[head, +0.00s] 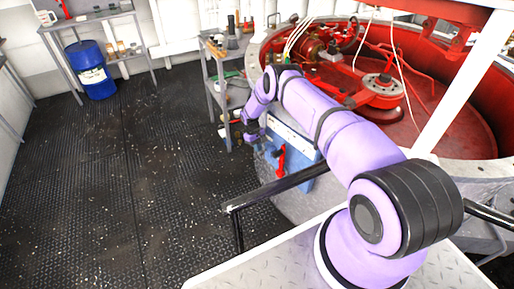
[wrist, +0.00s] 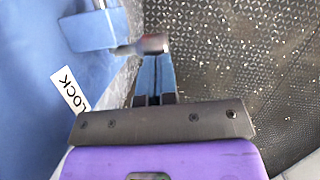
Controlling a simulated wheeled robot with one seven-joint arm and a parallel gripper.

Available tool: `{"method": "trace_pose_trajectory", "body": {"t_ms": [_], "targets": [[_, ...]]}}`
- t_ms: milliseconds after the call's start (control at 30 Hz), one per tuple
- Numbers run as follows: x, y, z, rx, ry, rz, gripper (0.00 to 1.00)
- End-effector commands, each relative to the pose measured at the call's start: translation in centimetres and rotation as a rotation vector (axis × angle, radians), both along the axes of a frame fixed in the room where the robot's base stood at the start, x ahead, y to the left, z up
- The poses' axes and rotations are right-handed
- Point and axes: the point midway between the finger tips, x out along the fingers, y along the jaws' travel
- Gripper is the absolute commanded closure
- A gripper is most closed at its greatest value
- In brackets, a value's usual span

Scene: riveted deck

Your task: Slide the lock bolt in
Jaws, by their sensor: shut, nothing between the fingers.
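In the wrist view, a short grey metal rod with a brownish rounded end (wrist: 150,44), which looks like the bolt's handle, lies across the tips of my gripper (wrist: 155,60). The two blue fingers are together with nothing held between them. I cannot tell whether they touch the rod. A blue block (wrist: 85,30) on the blue panel (wrist: 30,75) is just left of the rod. In the head view my gripper (head: 251,137) is small beside the blue panel (head: 303,178), and the bolt cannot be made out.
A red handle (head: 281,160) is on the panel, right of my gripper. A grey shelf cart (head: 226,95) stands close behind my arm. A black rail (head: 290,187) runs in front of the panel. The dark floor (head: 120,165) to the left is clear.

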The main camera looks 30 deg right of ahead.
Motion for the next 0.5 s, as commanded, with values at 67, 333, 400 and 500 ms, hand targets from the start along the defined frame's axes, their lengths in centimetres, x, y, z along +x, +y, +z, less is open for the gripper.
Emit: {"method": "trace_pose_trajectory", "body": {"t_ms": [67, 333, 400, 500], "targets": [[0.0, 0.0, 0.0, 0.001, 0.001, 0.0, 1.0], [1.1, 0.3, 3.3, 0.0, -0.003, 0.0, 1.0], [1.5, 0.4, 4.6, -0.001, -0.002, -0.001, 1.0], [2.0, 0.5, 6.4, -0.001, -0.002, -0.001, 1.0]]}}
